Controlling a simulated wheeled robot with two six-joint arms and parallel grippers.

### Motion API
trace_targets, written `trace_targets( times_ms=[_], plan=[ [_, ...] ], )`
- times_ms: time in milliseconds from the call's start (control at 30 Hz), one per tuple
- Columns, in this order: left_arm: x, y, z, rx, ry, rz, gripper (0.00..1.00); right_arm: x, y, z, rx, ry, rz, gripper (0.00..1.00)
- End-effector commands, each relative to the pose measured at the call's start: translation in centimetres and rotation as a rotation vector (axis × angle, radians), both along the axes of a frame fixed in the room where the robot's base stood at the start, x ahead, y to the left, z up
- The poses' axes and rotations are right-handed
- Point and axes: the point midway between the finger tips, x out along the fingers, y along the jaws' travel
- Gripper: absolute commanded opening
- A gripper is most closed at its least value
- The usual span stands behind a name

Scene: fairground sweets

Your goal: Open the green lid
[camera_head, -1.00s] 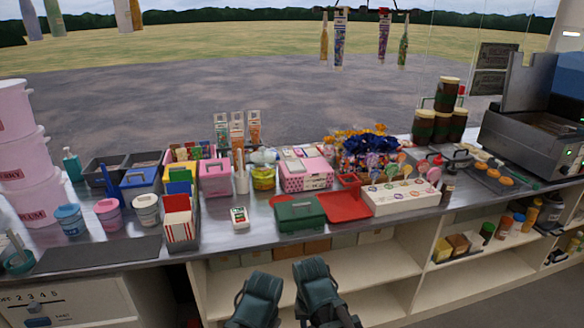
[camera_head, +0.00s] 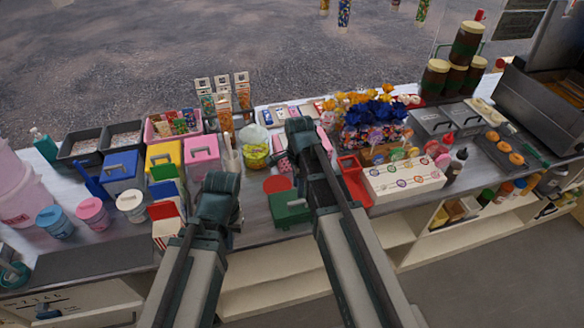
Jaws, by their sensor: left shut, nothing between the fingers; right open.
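The green lid (camera_head: 288,205) sits closed on a small green box on the counter, with a handle on top. My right arm covers the box's right side. My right gripper (camera_head: 299,126) is open and empty. It reaches over the counter beyond the green box, in front of the pink dotted box. The fingertips of both grippers are hard to make out.
Close by are a red scoop tray (camera_head: 354,182), a white lollipop stand (camera_head: 404,181), a jar with a yellow label (camera_head: 255,152), and blue (camera_head: 122,172), yellow (camera_head: 164,157) and pink (camera_head: 202,156) boxes. A little bare counter (camera_head: 255,215) shows left of the green box.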

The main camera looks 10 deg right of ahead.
Motion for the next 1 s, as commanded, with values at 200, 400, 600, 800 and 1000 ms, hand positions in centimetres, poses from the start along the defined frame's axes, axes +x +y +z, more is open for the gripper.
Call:
trace_targets(
  times_ms=[200, 400, 600, 800, 1000],
  plan=[
    [0.0, 0.0, -0.3, 0.0, 0.0, 0.0, 0.0, 0.0, 0.0, -0.3, 0.001, 0.0, -0.005, 0.42],
    [0.0, 0.0, -1.8, 0.0, 0.0, 0.001, 0.0, 0.0, 0.0, -1.8, 0.0, 0.0, -0.004, 0.42],
    [0.0, 0.0, -4.6, 0.0, 0.0, 0.001, 0.0, 0.0, 0.0, -4.6, 0.0, 0.0, -0.003, 0.42],
    [0.0, 0.0, -7.6, 0.0, 0.0, 0.002, 0.0, 0.0, 0.0, -7.6, 0.0, 0.0, -0.003, 0.42],
    [0.0, 0.0, -9.0, 0.0, 0.0, 0.002, 0.0, 0.0, 0.0, -9.0, 0.0, 0.0, -0.002, 0.42]
  ],
)
